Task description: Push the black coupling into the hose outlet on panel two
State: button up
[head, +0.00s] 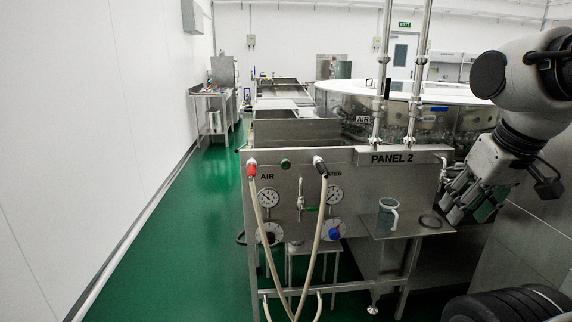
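The label PANEL 2 is on the upper right of the steel panel. My gripper (468,208) is to the right of the panel, pointing down and left, well apart from the coupling. Its dark fingers look spread, with nothing visible between them.
A red coupling (251,167) with another pale hose is on the AIR side. A clear jug (387,217) stands on a small steel shelf (405,229). Green floor (185,255) is clear at left.

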aim_at(321, 168)
jog(key=i+j, duration=0.15)
jog(key=j, duration=0.25)
jog(key=i+j, duration=0.1)
jog(key=j, duration=0.35)
jog(key=i+j, duration=0.15)
jog(key=j, duration=0.25)
jog(key=z, duration=1.65)
